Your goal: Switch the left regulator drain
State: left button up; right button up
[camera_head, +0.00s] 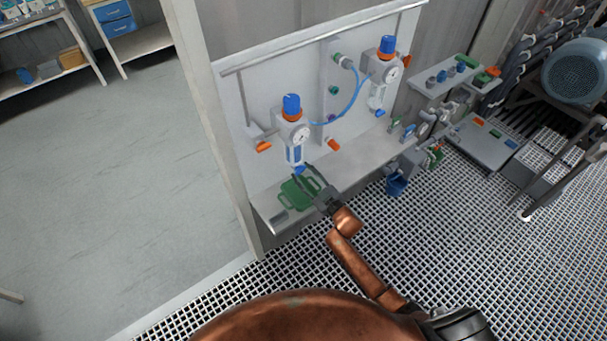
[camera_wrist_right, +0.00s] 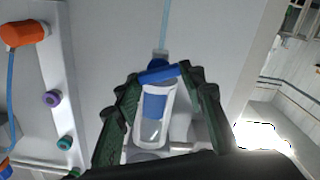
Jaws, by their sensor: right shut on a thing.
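The left regulator (camera_head: 294,133) is mounted on the white back panel, with a blue top knob, a round gauge and a clear bowl (camera_head: 295,154) below. Its blue drain (camera_head: 299,170) is at the bottom of the bowl. My right gripper (camera_head: 304,171) reaches up to it from the front. In the right wrist view, the dark green fingers (camera_wrist_right: 158,74) are shut on the blue drain (camera_wrist_right: 156,73), one finger on each side. The bowl (camera_wrist_right: 153,115) shows between the fingers. My left gripper is not in view.
A similar right regulator (camera_head: 385,72) hangs further right, joined by a blue hose (camera_head: 350,105). A green tray (camera_head: 290,195) lies on the shelf (camera_head: 345,165) under the left regulator. Orange fittings (camera_head: 263,147) stick out beside it. Grating floor lies in front.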

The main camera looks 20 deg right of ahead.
jog(key=n, duration=0.2)
jog(key=n+b, duration=0.1)
jog(key=n, duration=0.2)
jog(key=shift+a+f+n, duration=0.1)
jog(key=shift+f+n, duration=0.1)
jog(key=shift+n, duration=0.1)
jog(key=n+b, duration=0.2)
jog(key=n, duration=0.3)
jog(key=shift+n, duration=0.3)
jog(key=shift+s, duration=0.1)
jog(key=o, duration=1.2)
jog(key=shift+c, duration=0.2)
jog(key=v, duration=1.2)
